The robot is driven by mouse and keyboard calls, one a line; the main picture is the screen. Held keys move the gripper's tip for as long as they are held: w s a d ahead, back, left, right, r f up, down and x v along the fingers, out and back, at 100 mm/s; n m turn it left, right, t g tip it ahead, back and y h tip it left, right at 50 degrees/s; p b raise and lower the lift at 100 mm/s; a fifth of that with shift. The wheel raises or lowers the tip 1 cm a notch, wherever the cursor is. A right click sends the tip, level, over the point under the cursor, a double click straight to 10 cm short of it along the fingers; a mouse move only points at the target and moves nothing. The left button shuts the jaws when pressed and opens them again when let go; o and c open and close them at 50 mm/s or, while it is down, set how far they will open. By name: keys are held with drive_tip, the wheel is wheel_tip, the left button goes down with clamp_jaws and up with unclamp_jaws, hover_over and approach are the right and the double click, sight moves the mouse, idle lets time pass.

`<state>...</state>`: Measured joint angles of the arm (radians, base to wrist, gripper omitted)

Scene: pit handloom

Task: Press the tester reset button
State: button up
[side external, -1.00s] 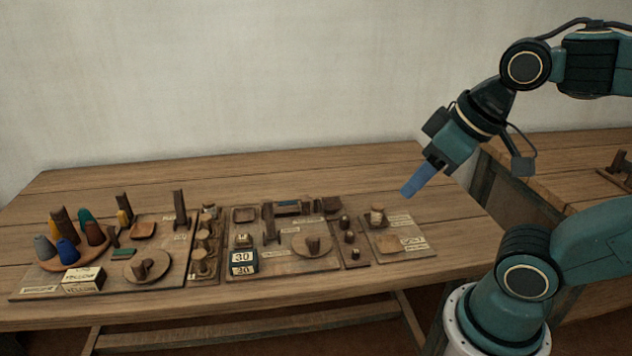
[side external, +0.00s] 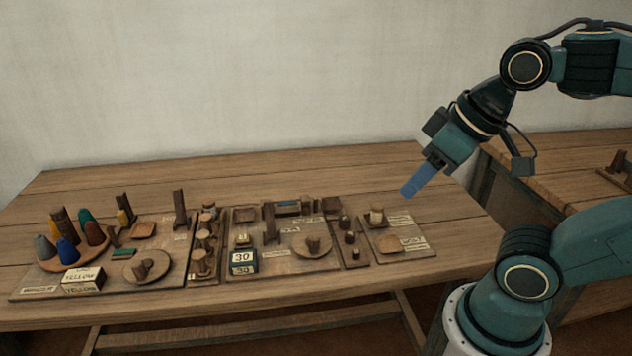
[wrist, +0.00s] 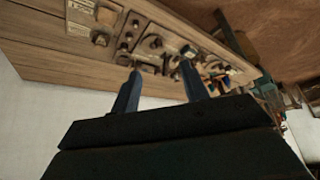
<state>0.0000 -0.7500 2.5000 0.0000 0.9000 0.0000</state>
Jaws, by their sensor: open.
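I cannot tell for sure which part is the tester reset button, as the small labels are unreadable.
The middle board holds a "30" block (side external: 243,262) and upright posts. The wooden table (side external: 455,250) is clear right of the boards. A second table (side external: 560,165) stands behind right.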

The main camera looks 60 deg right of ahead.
clamp_jaws()
idle(1.8)
